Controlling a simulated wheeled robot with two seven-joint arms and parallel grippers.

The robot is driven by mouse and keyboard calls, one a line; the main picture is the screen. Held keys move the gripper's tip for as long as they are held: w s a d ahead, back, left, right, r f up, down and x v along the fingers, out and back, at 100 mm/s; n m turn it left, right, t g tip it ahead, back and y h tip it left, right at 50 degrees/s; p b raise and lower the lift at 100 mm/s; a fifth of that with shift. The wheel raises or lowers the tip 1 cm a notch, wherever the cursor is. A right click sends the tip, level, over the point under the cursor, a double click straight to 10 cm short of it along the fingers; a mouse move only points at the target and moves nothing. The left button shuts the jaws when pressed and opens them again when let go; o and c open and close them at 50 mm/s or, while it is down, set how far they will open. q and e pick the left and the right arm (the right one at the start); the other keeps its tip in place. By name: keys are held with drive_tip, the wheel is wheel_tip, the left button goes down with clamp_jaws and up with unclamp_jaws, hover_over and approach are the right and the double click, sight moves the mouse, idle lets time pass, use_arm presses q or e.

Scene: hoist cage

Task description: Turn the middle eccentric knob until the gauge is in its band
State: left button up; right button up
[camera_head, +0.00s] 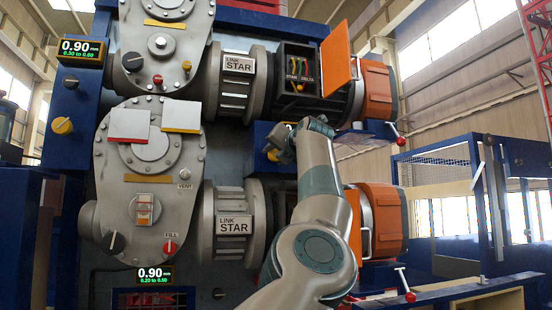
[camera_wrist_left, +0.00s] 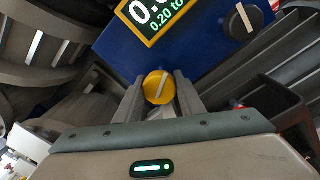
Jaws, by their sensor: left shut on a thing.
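The middle knob is a round yellow disc with a pale bar across its face; it sits between the fingers of my left gripper in the wrist view (camera_wrist_left: 158,88). In the head view only a bit of the yellow knob (camera_head: 270,155) shows beside my left gripper (camera_head: 281,143), on a blue panel between the two pipe rows. The left gripper is shut on this knob. A gauge display (camera_wrist_left: 150,18) in the wrist view stands just above the knob; its reading is cut off, and its band line starts "0.20 to". My right gripper is not in view.
Another gauge (camera_head: 81,50) reads 0.90, band 0.30 to 0.60, with a yellow knob (camera_head: 62,125) below. A lower gauge (camera_head: 154,275) reads 0.90, band 0.20 to 0.50. A black knob (camera_wrist_left: 245,20) is near the held one. An orange cover (camera_head: 338,54) stands open.

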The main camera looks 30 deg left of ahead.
use_arm(q)
drive_tip(key=m+b, duration=0.1)
drive_tip(key=m, duration=0.2)
drive_tip(key=shift+m+b, duration=0.45)
drive_tip(key=shift+m, duration=0.65)
drive_tip(key=shift+r, duration=0.1)
drive_tip(key=o, duration=1)
drive_tip(key=shift+o, duration=0.2)
drive_tip(key=shift+a, duration=0.15)
